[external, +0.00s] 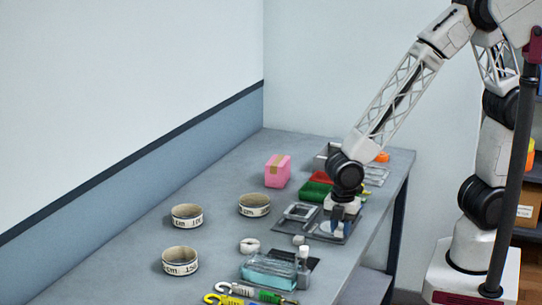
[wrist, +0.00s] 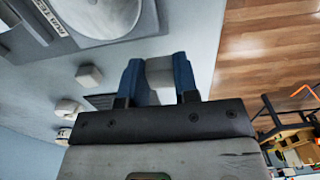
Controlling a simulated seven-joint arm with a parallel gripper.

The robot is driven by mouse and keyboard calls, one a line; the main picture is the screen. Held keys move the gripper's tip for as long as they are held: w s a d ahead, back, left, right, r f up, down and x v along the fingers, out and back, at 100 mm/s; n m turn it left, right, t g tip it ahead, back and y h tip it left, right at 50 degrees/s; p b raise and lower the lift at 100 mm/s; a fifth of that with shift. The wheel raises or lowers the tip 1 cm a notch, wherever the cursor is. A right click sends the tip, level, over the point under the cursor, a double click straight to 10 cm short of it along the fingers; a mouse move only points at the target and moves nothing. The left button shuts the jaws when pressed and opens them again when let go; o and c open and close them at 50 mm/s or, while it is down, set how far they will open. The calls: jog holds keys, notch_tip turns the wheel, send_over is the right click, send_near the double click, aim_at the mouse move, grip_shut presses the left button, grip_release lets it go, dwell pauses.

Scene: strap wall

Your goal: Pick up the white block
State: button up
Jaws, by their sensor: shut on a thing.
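My gripper (external: 346,226) is low over the right edge of the table in the external view. Its blue fingers show in the wrist view (wrist: 159,78), shut on a small white block (wrist: 159,68). In the external view the held block cannot be made out between the fingers. A second small whitish block (wrist: 88,77) lies loose to the left in the wrist view; a small white piece (external: 299,240) also lies left of my gripper in the external view.
A scale with a round plate (wrist: 100,12) lies close by. Tape rings (external: 187,216), a white roll (external: 250,245), a clear blue container (external: 268,271), a pink box (external: 278,171) and a green bin (external: 316,191) stand around. The table's right edge drops to wooden floor (wrist: 270,50).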

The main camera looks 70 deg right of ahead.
jog(key=s+d+r, duration=0.1)
jog(key=s+d, duration=0.5)
jog(key=s, duration=0.3)
jog(key=shift+d, duration=0.4)
jog(key=shift+s, duration=0.1)
dwell(0.4)
jog(key=w+d+r+m, duration=0.2)
jog(key=w+d, duration=0.3)
jog(key=w, duration=0.3)
jog(key=w+d+r+m, duration=0.3)
jog(key=w+d, duration=0.2)
jog(key=w, duration=0.3)
jog(key=w+d+r+m, duration=0.2)
jog(key=w+d, duration=0.3)
jog(key=d, duration=0.3)
jog(key=w+d+r+m, duration=0.2)
jog(key=w+d, duration=0.4)
jog(key=d, duration=0.3)
jog(key=shift+w+d, duration=0.2)
jog(key=shift+d, duration=0.1)
jog(key=shift+f, duration=0.1)
send_over(280, 160)
jog(key=shift+f, duration=0.75)
